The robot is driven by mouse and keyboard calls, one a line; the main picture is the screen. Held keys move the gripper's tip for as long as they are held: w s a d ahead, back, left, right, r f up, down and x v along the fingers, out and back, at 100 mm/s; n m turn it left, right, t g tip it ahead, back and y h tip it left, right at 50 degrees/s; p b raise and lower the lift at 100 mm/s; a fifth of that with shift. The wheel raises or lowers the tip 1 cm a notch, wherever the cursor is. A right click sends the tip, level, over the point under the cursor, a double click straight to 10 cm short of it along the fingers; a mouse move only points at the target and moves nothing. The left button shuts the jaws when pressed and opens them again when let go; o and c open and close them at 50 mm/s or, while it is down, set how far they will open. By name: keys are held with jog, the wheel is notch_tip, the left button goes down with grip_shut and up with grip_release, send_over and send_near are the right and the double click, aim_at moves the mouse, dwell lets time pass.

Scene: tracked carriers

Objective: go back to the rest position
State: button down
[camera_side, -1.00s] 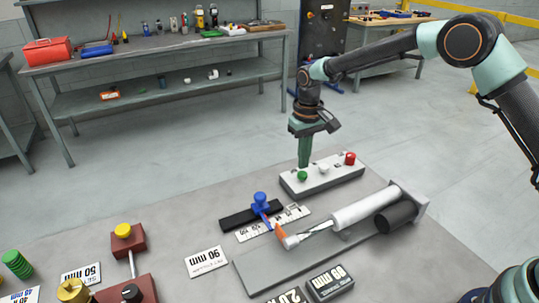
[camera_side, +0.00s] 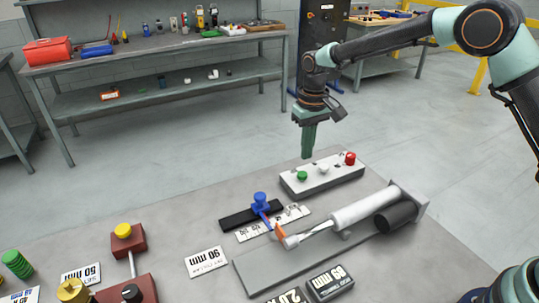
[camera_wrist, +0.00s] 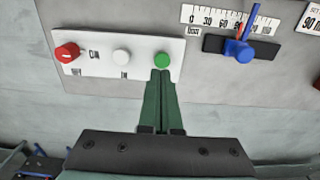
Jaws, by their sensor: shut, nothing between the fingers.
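My gripper (camera_side: 307,156) is shut and empty, pointing down in the air above the back edge of the button box. It also shows in the wrist view (camera_wrist: 162,74), where its closed tips appear just below the green button (camera_wrist: 162,60). The white button box (camera_side: 322,180) carries a green button (camera_side: 302,176), a white button (camera_side: 323,168) and a red button (camera_side: 350,158). In the side view a gap shows between the fingertips and the green button.
A blue slider knob (camera_side: 260,198) sits on a black rail by a scale strip. A white cylinder actuator (camera_side: 365,208) lies at the right of the table. A dark red block with a yellow knob (camera_side: 123,231) stands at the left. The air around my gripper is clear.

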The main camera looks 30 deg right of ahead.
jog(key=s+d+r+t, duration=0.2)
jog(key=s+d+r, duration=0.1)
jog(key=s+r, duration=0.45)
jog(key=s+d+r+t, duration=0.2)
jog(key=s+d+r, duration=0.2)
jog(key=s+r, duration=0.35)
jog(key=s+d+t, duration=0.1)
jog(key=s, duration=0.6)
jog(key=shift+d+f, duration=0.3)
jog(key=shift+f, duration=0.05)
